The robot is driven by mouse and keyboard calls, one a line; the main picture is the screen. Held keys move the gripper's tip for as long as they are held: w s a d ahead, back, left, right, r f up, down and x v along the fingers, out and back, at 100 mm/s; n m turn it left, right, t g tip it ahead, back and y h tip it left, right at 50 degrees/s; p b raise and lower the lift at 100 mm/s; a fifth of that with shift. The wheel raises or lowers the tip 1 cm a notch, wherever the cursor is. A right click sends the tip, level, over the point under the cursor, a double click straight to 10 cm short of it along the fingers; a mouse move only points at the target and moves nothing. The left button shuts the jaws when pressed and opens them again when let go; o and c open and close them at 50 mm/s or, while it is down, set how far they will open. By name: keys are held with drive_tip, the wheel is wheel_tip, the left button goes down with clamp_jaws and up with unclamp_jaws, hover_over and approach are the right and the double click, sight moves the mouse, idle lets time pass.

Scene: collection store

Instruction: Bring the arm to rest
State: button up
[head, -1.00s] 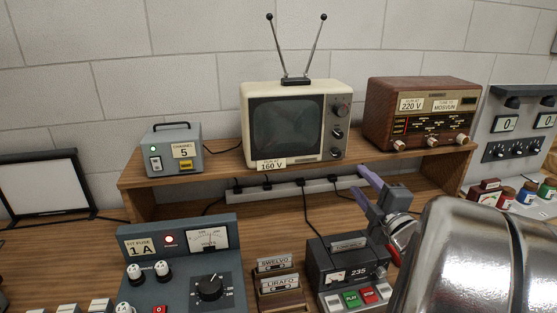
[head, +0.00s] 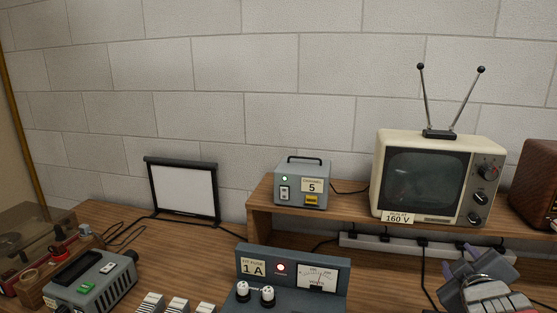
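My gripper (head: 455,272) is at the lower right of the head view, above the workbench and below the television. Its two purple-grey fingers stand apart, and I see nothing held between them. Part of my wrist is cut off by the bottom edge, and most of my arm is out of view.
The cream television (head: 436,178) and a grey channel box (head: 302,184) stand on a wooden shelf (head: 345,212). A brown radio (head: 535,187) is cut off at right. A fuse panel (head: 293,276), small screen (head: 184,190) and grey device (head: 91,280) stand on the workbench (head: 190,255).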

drive_tip(key=s+a+f+m+g+y, duration=0.2)
drive_tip(key=s+a, duration=0.5)
drive_tip(key=a, duration=0.5)
drive_tip(key=s+a+f+m+g+y, duration=0.3)
drive_tip(key=s+a, duration=0.5)
drive_tip(key=a, duration=0.5)
drive_tip(key=shift+a+f+g+y, duration=0.25)
drive_tip(key=shift+f+g+y, duration=0.45)
drive_tip(key=shift+f+g, duration=0.25)
